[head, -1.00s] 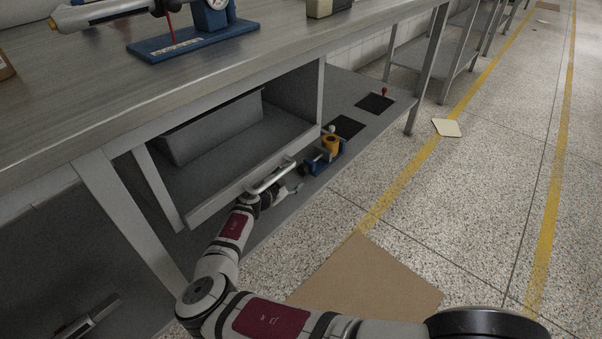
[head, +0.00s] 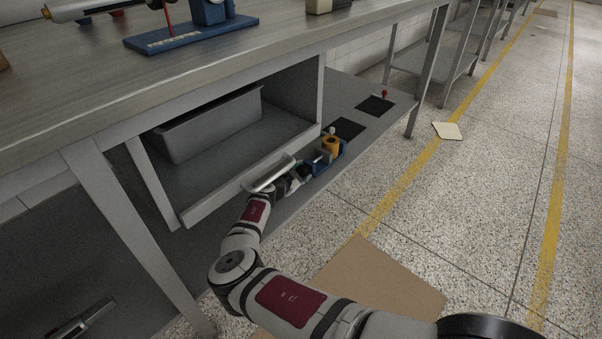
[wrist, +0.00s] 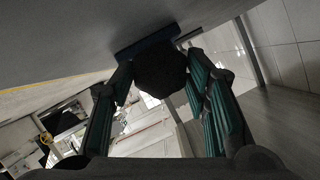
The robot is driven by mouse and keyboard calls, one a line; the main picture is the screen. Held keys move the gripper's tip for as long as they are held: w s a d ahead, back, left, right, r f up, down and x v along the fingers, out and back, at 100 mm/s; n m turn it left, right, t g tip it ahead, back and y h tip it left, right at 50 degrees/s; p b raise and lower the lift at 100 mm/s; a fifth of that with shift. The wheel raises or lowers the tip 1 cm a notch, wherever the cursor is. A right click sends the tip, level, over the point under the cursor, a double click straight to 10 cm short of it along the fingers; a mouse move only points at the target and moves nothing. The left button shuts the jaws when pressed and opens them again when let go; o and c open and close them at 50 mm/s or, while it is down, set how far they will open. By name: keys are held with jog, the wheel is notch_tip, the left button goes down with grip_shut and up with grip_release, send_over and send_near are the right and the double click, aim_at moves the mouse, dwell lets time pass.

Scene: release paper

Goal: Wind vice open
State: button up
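The vice (head: 318,166) is a small blue tool on the lower shelf, with a yellow cylindrical part (head: 332,146) at its far end. My gripper (head: 300,177) is at the near end of the vice, low beside the shelf's handle. In the wrist view, a dark, many-sided knob (wrist: 160,72) sits between the teal-padded fingertips of my gripper (wrist: 161,66). A blue edge of the vice (wrist: 147,44) shows behind the knob. The fingers stand apart on either side of the knob; whether they press on it cannot be told. The vice's jaws are too small to read.
A grey bin (head: 210,125) sits in the compartment under the bench. Black pads (head: 347,128) lie farther along the shelf. A brown board (head: 378,280) lies on the floor.

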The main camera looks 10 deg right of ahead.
jog(key=c, duration=0.5)
jog(key=shift+w+a+r+n+g+h, duration=0.15)
jog(key=shift+n+g+h, duration=0.2)
jog(key=shift+n+g, duration=0.5)
jog(key=shift+w+a+f+n+g+h, duration=0.1)
jog(key=shift+n+g+h, duration=0.3)
jog(key=shift+n, duration=0.85)
jog(key=o, duration=1.2)
jog(key=shift+c, duration=0.2)
